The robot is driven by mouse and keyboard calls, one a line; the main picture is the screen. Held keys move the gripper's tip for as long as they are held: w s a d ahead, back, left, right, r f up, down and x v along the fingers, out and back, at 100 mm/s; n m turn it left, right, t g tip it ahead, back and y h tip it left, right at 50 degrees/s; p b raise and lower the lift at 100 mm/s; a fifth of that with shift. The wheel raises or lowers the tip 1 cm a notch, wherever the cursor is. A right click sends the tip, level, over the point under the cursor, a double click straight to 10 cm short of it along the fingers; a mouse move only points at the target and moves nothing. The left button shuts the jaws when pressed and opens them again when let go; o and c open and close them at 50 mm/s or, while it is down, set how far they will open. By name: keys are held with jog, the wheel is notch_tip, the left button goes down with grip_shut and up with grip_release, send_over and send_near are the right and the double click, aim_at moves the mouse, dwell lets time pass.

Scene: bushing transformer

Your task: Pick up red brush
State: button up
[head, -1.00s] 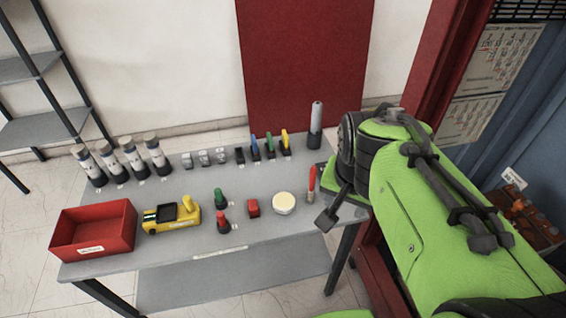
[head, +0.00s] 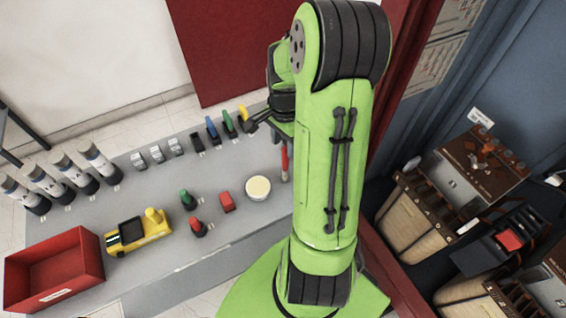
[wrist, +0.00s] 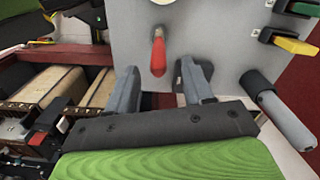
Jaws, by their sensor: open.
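The red brush (head: 284,161) stands near the right end of the grey table (head: 235,220), just left of my green arm in the head view. In the wrist view, the red brush (wrist: 158,55) has its rounded red handle end facing the camera. My gripper (wrist: 161,72) is open, with one grey finger on each side of the brush's line in the picture. The jaws hold nothing. I cannot tell how far the brush is from the fingers. In the head view my arm hides most of my gripper.
A round cream-topped tin (head: 258,188) is left of the brush. A yellow-handled tool (head: 244,117) and a grey cylinder (wrist: 280,112) are nearby. A red bin (head: 55,270) and yellow device (head: 138,232) are at left. Wooden-sided cases (head: 415,220) stand at right.

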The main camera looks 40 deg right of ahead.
aim_at(285, 158)
notch_tip(285, 158, down, 7)
jog(key=shift+f+b, duration=0.15)
jog(key=shift+b, duration=0.55)
jog(key=shift+s, duration=0.15)
jog(key=shift+c, duration=0.9)
grip_shut()
